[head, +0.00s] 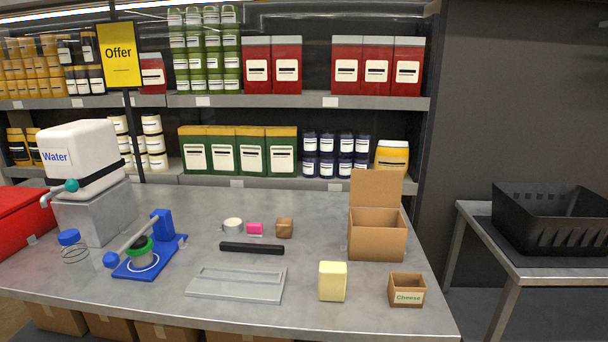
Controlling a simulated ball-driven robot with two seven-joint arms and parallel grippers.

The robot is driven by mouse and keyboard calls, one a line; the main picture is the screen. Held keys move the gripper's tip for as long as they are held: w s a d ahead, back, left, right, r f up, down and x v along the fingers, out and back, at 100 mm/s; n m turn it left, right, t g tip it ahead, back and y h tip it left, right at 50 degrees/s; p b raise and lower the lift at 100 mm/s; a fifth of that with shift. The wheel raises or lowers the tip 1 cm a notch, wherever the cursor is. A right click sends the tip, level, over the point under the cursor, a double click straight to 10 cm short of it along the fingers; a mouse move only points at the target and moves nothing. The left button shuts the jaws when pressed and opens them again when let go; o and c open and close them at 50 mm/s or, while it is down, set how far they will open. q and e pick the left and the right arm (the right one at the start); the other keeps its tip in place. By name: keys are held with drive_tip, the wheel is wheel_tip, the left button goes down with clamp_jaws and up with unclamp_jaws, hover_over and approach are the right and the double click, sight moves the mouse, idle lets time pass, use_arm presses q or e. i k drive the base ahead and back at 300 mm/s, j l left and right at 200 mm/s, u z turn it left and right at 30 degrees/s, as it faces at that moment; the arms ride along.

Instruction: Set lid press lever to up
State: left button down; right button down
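The lid press (167,242) stands at the left of the metal table, with a blue base and a blue upright post. Its lever (131,236) is a grey bar running from the post towards the front left, slanting down in the picture to a blue knob (111,260). The exact angle of the lever is hard to judge from this view. Neither of my grippers is in view.
A black bar (252,248), grey tray (237,297), yellow block (332,281), cheese box (406,289) and open carton (377,247) lie to the right.

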sight(111, 260)
drive_tip(key=u, duration=1.25)
